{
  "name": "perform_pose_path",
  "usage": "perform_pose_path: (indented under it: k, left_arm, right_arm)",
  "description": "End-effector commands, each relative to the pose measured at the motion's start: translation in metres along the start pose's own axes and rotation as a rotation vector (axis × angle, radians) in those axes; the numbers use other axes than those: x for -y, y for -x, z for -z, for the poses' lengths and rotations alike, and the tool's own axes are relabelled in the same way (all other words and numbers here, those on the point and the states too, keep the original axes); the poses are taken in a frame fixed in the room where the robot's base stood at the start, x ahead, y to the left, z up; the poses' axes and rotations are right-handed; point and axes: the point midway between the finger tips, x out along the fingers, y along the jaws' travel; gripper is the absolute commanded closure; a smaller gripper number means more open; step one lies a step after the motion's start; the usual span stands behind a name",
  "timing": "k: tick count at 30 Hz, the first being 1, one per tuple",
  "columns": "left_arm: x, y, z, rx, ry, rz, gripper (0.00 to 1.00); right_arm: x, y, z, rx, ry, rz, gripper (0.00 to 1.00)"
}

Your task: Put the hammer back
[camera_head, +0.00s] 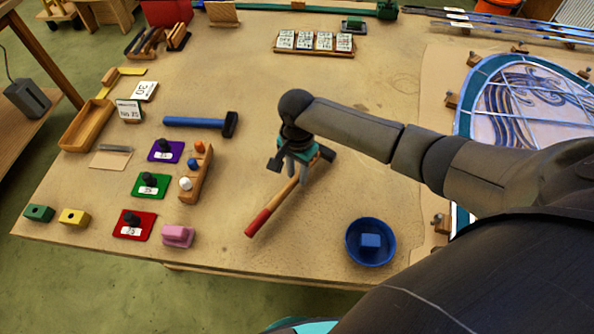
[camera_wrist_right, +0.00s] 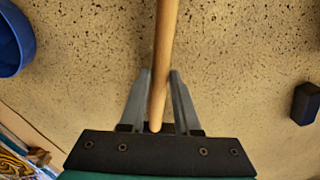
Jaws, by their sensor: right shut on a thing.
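In the right wrist view, the handle (camera_wrist_right: 165,55) runs between the two grey fingers (camera_wrist_right: 156,95). I cannot tell whether the hammer touches the table. A second hammer (camera_head: 195,122), with a blue handle and dark head, lies behind and left. My left gripper is not in view.
A blue bowl (camera_head: 352,258) with a blue block stands at front right. The leaded panel (camera_head: 470,85) is at the right. A wooden block with coloured knobs (camera_head: 204,170), colour cards and a wooden tray (camera_head: 82,128) are at the left. The table's (camera_head: 385,110) back middle is mostly clear.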

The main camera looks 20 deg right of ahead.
Motion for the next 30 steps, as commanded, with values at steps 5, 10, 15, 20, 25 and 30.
perform_pose_path:
  k: [5, 10, 15, 20, 25, 30]
  left_arm:
    - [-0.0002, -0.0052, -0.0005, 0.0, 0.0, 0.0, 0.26]
    - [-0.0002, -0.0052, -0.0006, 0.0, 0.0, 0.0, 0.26]
    - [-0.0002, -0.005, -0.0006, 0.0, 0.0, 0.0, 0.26]
    - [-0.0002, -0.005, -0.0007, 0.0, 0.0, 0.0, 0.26]
    - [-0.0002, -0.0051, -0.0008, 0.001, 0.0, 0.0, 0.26]
    - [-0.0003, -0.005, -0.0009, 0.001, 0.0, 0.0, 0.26]
  right_arm:
    - [0.0015, -0.0113, 0.0002, 0.0, -0.001, 0.004, 1.0]
    - [0.0015, -0.0125, 0.0005, 0.0, 0.0, 0.004, 1.0]
    - [0.0015, -0.0123, 0.0004, 0.0, 0.0, 0.004, 0.65]
    - [0.0013, -0.0126, 0.0002, 0.0, 0.0, 0.003, 0.47]
    - [0.001, -0.0128, 0.0001, 0.0, 0.0, 0.003, 0.34]
    - [0.0003, -0.0134, -0.0003, 0.001, 0.0, 0.0, 0.34]
